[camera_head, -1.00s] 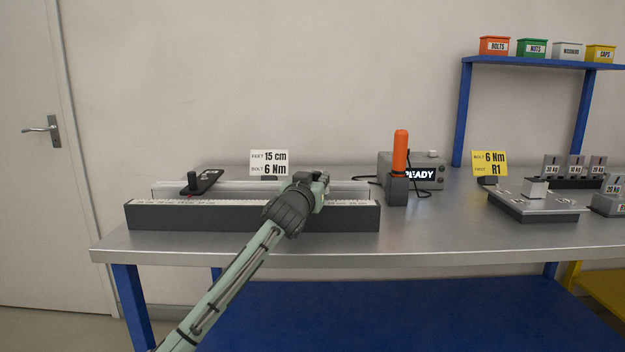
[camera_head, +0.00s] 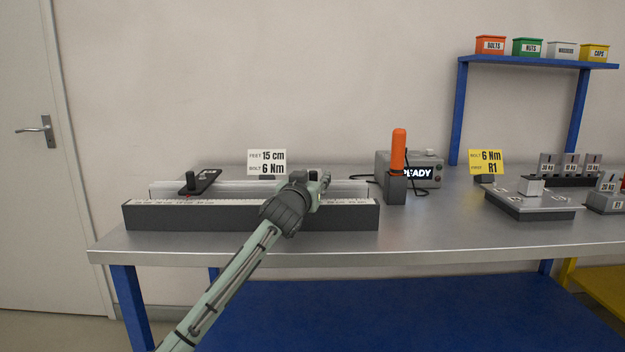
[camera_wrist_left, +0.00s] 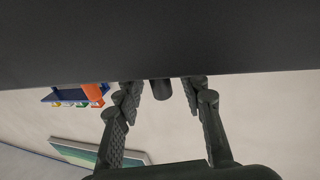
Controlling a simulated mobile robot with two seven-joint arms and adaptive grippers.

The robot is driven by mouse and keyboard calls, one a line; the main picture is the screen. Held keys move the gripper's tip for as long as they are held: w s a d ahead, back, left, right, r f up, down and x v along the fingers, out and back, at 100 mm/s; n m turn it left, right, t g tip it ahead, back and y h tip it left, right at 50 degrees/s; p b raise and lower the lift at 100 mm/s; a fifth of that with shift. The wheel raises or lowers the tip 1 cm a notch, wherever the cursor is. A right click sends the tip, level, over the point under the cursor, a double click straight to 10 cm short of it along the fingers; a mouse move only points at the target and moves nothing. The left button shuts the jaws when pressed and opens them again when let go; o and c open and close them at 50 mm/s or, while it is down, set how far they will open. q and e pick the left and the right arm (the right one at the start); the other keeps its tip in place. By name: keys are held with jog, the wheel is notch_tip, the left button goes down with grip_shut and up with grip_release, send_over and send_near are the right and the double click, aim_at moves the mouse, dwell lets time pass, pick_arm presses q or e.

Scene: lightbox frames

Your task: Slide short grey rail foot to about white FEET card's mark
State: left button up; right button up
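The white FEET card (camera_head: 266,162) reads 15 cm and 6 Nm and stands behind the rail (camera_head: 235,189). A long black foot (camera_head: 206,181) with an upright peg sits at the rail's left part. My left gripper (camera_head: 318,187) is over the rail's right part, right of the card. I cannot make out the short grey foot; my gripper and wrist cover that part of the rail. In the left wrist view my fingers (camera_wrist_left: 162,105) are spread, with a dark round peg (camera_wrist_left: 162,89) between their tips and gaps visible beside it. My right gripper is not in view.
A dark bar with a white scale (camera_head: 170,214) runs along the front of the rail.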

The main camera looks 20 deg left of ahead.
pick_arm(q)
jog(key=s, duration=1.2)
jog(key=shift+s+d+f, duration=0.1)
